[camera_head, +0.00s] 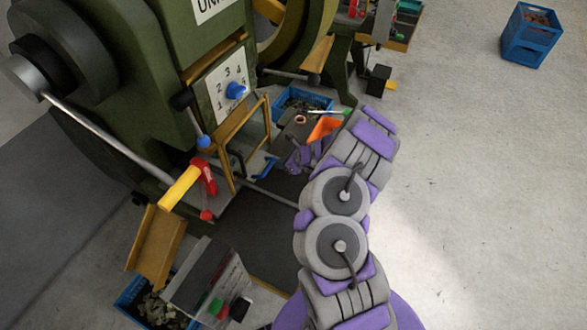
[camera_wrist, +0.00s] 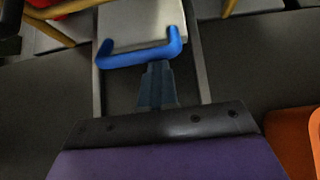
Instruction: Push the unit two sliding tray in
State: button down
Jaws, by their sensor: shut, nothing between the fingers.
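The sliding tray (camera_wrist: 140,22) is a pale plate between two grey rails in the wrist view, with a blue U-shaped handle (camera_wrist: 140,55) at its near edge. In the head view the blue handle (camera_head: 266,168) sits low at the front of the green machine marked "UN…"; the rest of the label is cut off. My gripper (camera_wrist: 158,70) is shut and empty, with its fingertips right at the handle's near side. I cannot tell whether they touch it. In the head view my gripper (camera_head: 298,158) is small and dark, just right of the handle.
A yellow-framed guard (camera_head: 246,135) stands above the tray area. A blue crate (camera_head: 300,102) lies behind. Open floor is at right.

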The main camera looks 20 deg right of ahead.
jog(key=shift+w+a+r, duration=0.15)
jog(key=shift+w+a, duration=0.2)
jog(key=shift+a, duration=0.3)
jog(key=shift+w+d, duration=0.1)
jog(key=shift+d, duration=0.35)
jog(key=shift+s+f, duration=0.2)
jog(key=shift+s, duration=0.1)
jog(key=shift+s+d+f+p, duration=0.25)
jog(key=shift+s+d+p, duration=0.2)
jog(key=shift+s+d, duration=0.4)
jog(key=p+v, duration=0.3)
jog(key=v, duration=0.7)
jog(key=shift+s+d, duration=0.25)
jog(key=shift+s, duration=0.1)
